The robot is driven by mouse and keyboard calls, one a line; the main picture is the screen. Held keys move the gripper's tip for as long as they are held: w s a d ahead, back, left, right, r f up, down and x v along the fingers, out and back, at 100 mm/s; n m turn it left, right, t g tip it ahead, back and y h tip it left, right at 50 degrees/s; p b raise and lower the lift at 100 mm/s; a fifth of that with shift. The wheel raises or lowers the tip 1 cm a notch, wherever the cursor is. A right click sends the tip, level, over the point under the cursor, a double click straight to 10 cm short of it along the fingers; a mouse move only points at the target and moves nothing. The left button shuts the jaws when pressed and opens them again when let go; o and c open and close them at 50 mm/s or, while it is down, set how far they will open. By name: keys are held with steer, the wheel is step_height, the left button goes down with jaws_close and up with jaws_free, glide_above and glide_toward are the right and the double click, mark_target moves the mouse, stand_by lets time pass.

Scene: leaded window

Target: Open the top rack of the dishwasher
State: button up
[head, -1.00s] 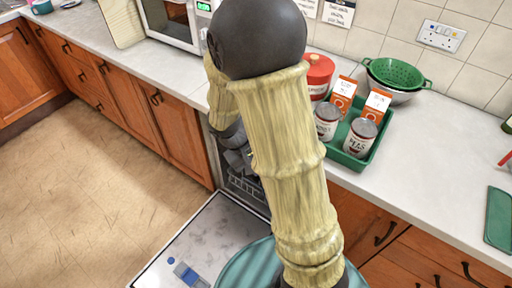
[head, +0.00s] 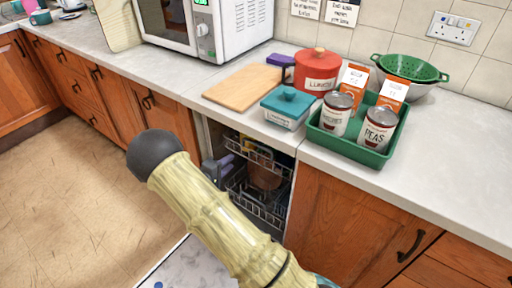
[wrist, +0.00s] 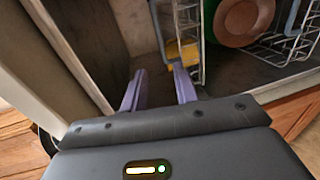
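The dishwasher stands open under the counter, and its lowered door (head: 185,268) shows at the bottom of the head view. The top rack (head: 262,153) is a wire rack inside, with a brown dish near it. A lower wire rack (head: 262,208) sits beneath. My gripper (head: 226,163) is at the left side of the opening, partly hidden by my arm. In the wrist view its two purple fingers (wrist: 160,88) are apart with nothing between them. Wire rack parts (wrist: 192,45) with a yellow piece lie just beyond the fingertips. Contact with the rack cannot be told.
A brown plate (wrist: 243,22) shows in the wrist view. The cavity wall (wrist: 68,50) is close on the left there. On the counter are a green tray (head: 352,150) with cans, a teal box (head: 288,108) and a cutting board (head: 243,88). The floor at left is clear.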

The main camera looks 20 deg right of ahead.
mark_target(256, 144)
steer(key=shift+d, duration=0.1)
steer(key=x, duration=1.7)
steer(key=shift+d+b, duration=0.15)
steer(key=shift+b, duration=0.25)
jaws_close()
